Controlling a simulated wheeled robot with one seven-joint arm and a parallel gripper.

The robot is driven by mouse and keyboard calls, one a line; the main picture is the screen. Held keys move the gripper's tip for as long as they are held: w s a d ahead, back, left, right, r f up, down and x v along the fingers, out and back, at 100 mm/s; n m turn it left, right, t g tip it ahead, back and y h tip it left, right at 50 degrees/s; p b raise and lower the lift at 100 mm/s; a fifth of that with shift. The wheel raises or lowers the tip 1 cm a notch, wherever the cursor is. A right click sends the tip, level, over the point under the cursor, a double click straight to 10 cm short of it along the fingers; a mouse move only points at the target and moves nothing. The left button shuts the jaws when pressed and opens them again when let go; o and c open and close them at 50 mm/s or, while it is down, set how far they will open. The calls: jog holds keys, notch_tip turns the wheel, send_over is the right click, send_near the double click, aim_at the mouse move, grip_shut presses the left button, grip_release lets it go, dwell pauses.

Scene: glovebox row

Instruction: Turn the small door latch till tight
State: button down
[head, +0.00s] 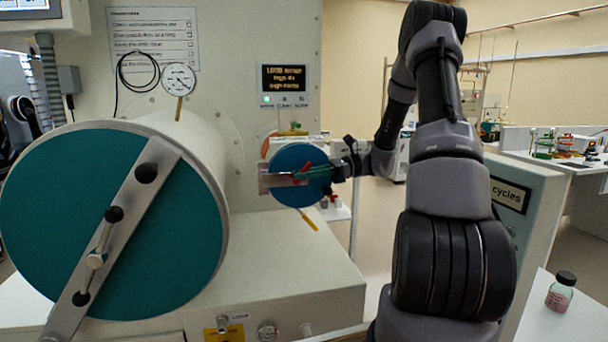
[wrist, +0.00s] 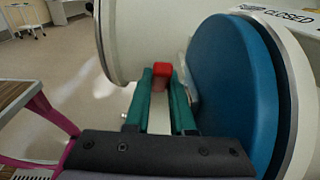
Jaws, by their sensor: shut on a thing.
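The small door (head: 292,200) is a blue disc on the glovebox front, right of the large teal door (head: 60,220). It also fills the right of the wrist view (wrist: 235,90). A metal bar (head: 270,184) crosses it. The red small door latch (head: 305,167) shows at the door's middle, tilted in the head view. My gripper (head: 305,175) reaches in from the right. In the wrist view its green fingers (wrist: 163,88) are shut on the latch, whose red end (wrist: 162,73) shows between the tips.
The large door has a metal bar with black knobs (head: 146,172). A yellow lever (head: 309,220) hangs below the small door. A lit display (head: 284,78) is above it. A box with a "cycles" sign (head: 509,194) and a capped bottle (head: 560,292) stand at the right.

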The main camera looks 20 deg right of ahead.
aim_at(305, 166)
jog(key=shift+y, duration=0.7)
jog(key=c, duration=1)
grip_release()
jog(key=shift+c, duration=0.2)
notch_tip(305, 166, up, 10)
jog(key=shift+f, duration=0.1)
